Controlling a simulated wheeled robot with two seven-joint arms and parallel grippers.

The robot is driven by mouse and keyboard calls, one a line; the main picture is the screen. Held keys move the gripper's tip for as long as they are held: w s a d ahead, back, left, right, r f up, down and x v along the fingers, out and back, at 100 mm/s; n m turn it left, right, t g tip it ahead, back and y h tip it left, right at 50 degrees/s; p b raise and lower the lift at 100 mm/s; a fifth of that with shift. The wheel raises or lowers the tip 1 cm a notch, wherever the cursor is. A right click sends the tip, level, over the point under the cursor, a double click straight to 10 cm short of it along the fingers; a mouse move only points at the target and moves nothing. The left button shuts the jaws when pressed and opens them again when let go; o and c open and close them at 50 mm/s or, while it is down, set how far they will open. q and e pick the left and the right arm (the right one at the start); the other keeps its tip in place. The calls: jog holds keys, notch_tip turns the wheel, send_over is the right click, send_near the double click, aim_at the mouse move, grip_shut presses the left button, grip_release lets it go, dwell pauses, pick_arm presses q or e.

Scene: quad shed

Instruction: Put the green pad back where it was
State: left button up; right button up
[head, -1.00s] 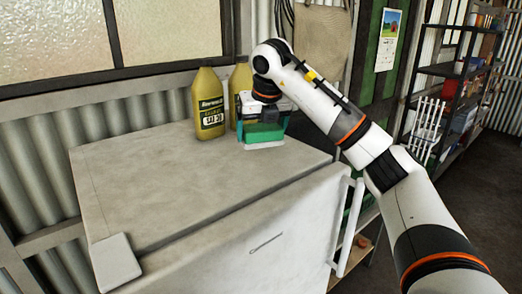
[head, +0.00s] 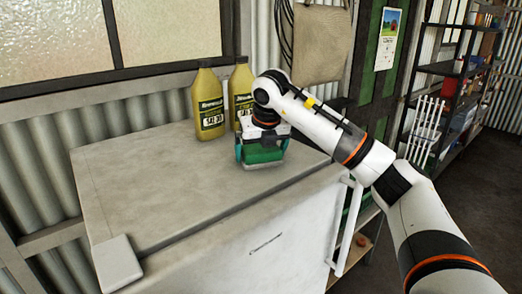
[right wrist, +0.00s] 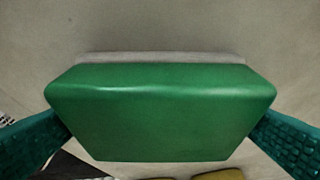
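The green pad (head: 264,156) has a pale layer along one side and is at the right part of the white chest's top (head: 190,175). My right gripper (head: 262,150) points down at it, with a teal finger on each side. In the right wrist view the green pad (right wrist: 160,110) fills the space between the two teal fingers, which meet its left and right ends. I cannot tell whether the pad touches the chest top or is just above it. My left gripper is not in view.
Two yellow oil bottles (head: 209,105) (head: 241,90) stand at the back of the chest, close behind my right gripper. A pale block (head: 117,262) is at the front left corner. The middle and left of the top are clear. Shelves (head: 445,85) stand at the far right.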

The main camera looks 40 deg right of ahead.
jog(key=shift+r, duration=0.25)
jog(key=shift+s+r, duration=0.1)
jog(key=shift+r, duration=0.2)
jog(key=b+v, duration=0.1)
jog(key=v, duration=1)
